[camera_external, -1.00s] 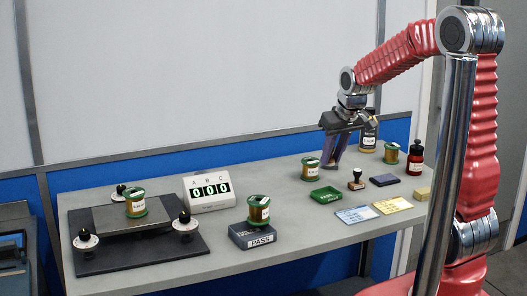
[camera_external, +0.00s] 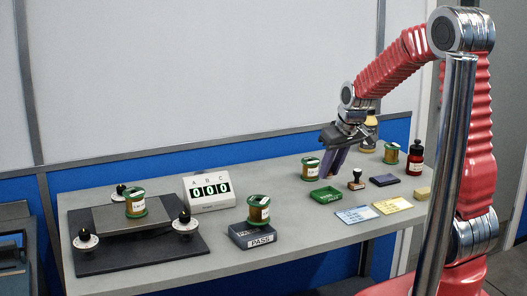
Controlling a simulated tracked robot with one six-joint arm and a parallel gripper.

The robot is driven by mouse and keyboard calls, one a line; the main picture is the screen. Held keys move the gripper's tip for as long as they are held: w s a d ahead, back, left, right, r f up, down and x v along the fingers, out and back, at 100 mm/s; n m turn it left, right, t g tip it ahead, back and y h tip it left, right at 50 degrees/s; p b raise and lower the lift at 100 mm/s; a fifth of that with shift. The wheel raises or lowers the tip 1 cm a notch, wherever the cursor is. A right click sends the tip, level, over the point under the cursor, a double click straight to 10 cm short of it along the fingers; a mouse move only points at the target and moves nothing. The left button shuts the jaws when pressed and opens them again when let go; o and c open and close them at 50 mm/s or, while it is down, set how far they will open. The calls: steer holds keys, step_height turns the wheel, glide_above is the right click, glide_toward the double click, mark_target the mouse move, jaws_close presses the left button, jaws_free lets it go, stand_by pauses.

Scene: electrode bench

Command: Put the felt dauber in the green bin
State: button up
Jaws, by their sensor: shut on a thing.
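My gripper (camera_external: 336,163) points down over the far middle of the bench, just behind the small green bin (camera_external: 327,196). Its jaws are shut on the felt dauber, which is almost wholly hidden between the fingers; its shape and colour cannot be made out.
Bare bench shows left of the bin.

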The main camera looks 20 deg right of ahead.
mark_target(326, 196)
steer(key=shift+f, duration=1.1)
steer(key=shift+f, duration=1.9)
steer(key=shift+f, duration=0.1)
steer(key=o, duration=0.8)
steer(key=shift+c, duration=0.2)
steer(key=v, duration=1.2)
